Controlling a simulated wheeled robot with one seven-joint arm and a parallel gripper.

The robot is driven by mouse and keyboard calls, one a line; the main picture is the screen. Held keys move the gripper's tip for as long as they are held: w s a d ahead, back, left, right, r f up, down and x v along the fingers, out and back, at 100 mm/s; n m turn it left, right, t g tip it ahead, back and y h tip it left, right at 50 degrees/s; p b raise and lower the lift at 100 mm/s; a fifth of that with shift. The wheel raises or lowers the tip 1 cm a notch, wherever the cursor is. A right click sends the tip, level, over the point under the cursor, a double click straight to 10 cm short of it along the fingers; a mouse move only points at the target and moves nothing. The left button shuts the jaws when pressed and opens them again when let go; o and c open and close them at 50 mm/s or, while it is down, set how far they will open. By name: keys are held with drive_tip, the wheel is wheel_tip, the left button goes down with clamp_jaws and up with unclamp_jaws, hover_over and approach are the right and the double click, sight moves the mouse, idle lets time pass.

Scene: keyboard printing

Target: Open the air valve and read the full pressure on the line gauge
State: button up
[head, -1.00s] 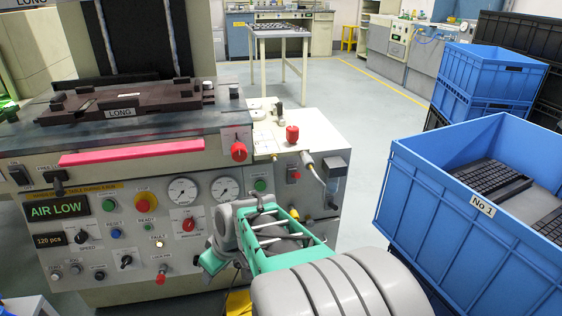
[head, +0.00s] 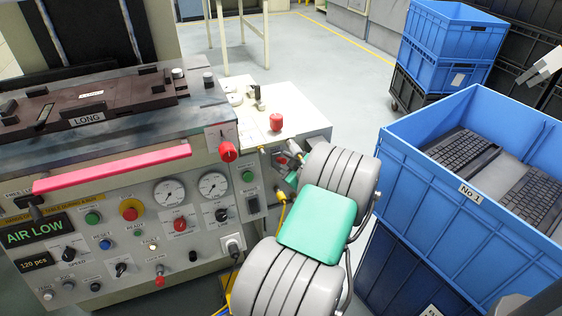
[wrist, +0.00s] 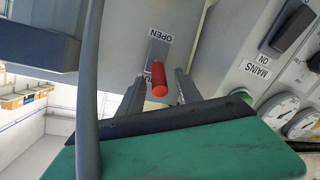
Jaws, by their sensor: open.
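The air valve's red handle (wrist: 159,80) shows in the wrist view on a grey plate marked OPEN, on the machine's side face; a second label is partly hidden behind the handle. My gripper (wrist: 161,78) is open, with one finger on each side of the handle in the picture and a gap to both. I cannot tell whether the tips reach past it. In the head view my arm mostly hides the gripper and valve. Two round gauges, the left (head: 170,192) and right (head: 213,186), sit on the front panel; their readings are too small to tell. The display (head: 36,231) reads AIR LOW.
A blue crate (head: 450,225) marked No 1, holding keyboards, stands close to the right of my arm. A red knob (head: 276,122) stands on the machine's side top. A plug and cable (head: 232,245) stick out of the front panel.

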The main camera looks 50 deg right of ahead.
drive_tip(key=shift+w+d+f, duration=0.25)
drive_tip(key=shift+w, duration=0.35)
drive_tip(key=shift+c, duration=0.4)
clamp_jaws()
idle(0.6)
